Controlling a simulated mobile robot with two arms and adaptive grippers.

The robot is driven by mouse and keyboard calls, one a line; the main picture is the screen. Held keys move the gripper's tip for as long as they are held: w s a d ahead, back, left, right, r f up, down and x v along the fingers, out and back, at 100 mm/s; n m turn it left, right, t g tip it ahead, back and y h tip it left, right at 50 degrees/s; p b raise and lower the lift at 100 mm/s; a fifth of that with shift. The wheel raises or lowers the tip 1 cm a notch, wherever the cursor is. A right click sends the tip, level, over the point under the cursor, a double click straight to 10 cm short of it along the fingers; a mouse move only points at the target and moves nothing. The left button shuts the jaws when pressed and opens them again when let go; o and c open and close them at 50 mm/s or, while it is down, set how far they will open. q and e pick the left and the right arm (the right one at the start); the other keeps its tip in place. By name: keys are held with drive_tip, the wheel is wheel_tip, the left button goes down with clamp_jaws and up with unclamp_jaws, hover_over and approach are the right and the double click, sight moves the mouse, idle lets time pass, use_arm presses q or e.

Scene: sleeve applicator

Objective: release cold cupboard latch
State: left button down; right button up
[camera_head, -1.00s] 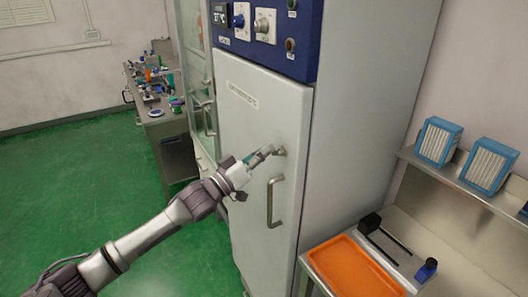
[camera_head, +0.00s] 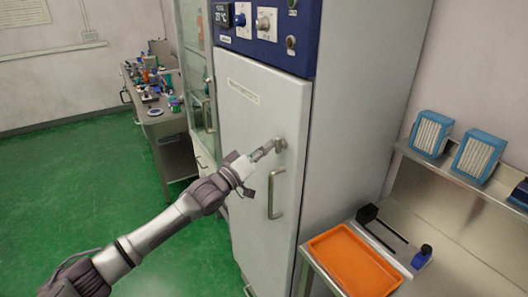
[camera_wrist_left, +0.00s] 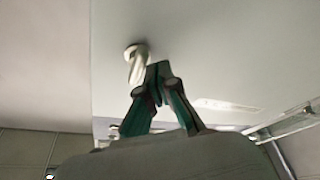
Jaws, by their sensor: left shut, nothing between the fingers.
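The cold cupboard (camera_head: 262,100) is a tall pale cabinet with a dark blue control panel on top. Its door looks shut. The latch (camera_head: 281,144) is a small metal piece near the door's right edge, above the vertical bar handle (camera_head: 277,194). My left gripper (camera_head: 270,148) is shut and empty, with its tips at the left side of the latch. In the left wrist view the latch (camera_wrist_left: 137,62) stands out from the door, just left of the closed fingertips (camera_wrist_left: 160,72). I cannot tell whether they touch. My right gripper is not in view.
A steel bench with an orange tray (camera_head: 313,246) stands right of the cupboard. Blue-framed filters (camera_head: 430,134) sit on a shelf above it. A glass-door cabinet (camera_head: 194,60) and a cluttered bench (camera_head: 168,130) stand to the left. The green floor (camera_head: 90,190) in front is clear.

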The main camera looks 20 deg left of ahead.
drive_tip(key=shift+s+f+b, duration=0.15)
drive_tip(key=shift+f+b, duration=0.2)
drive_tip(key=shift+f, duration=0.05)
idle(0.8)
